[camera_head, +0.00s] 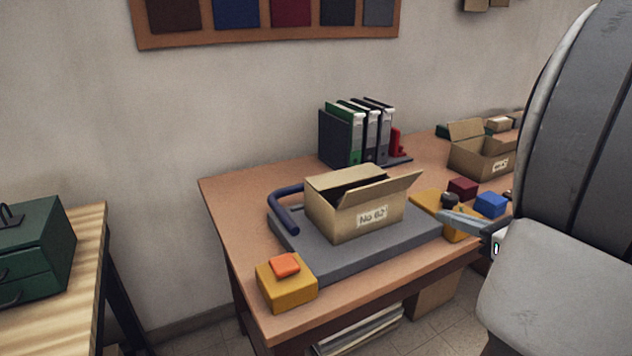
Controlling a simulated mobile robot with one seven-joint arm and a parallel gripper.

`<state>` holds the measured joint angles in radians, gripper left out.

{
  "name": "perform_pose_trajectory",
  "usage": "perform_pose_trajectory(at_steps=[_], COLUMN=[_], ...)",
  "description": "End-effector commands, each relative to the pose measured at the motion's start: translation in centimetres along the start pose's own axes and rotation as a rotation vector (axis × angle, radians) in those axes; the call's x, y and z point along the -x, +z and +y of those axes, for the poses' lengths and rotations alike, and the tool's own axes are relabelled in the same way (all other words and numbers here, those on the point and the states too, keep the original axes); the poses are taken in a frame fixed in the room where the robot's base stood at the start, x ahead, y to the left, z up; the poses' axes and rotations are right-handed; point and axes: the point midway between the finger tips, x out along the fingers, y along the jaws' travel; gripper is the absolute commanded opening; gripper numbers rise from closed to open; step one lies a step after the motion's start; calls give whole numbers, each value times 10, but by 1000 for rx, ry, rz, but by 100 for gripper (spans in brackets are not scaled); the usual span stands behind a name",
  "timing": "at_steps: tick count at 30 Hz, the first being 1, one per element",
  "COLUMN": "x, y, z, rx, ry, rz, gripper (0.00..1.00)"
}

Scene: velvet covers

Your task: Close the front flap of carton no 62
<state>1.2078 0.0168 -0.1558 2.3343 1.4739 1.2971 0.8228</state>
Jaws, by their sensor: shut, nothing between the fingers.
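Carton no 62 (355,224) is a tan box with a white "No 62" label on its front. It stands upright on a grey slab on the desk. Its front flap (388,189) is open, standing up and tilted outward above the label side. A dark gap shows behind it, and tan board covers part of the top at the back. My gripper (442,215) comes in from the right, shut and empty, with its tip to the right of the carton and apart from it. My arm hides part of the gripper.
The grey slab (335,262) has a blue curved bar (283,210) at its left. A yellow block with an orange piece (286,265) stands front left. Binders (347,135) stand behind. Another open carton (480,157), a blue block (491,204) and a dark red block (463,187) are at right.

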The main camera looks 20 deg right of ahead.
Motion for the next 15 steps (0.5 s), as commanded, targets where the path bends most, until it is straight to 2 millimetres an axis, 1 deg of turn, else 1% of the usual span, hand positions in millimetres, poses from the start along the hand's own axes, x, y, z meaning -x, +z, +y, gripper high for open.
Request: perform_pose_trajectory(at_steps=[2, 5, 15], x=[-7, -22, -96], y=[-1, -2, -4], z=[0, 1, 1], rx=[-1, 1, 2], ry=[0, 3, 5], rz=[-1, 0, 1], gripper=[0, 0, 0])
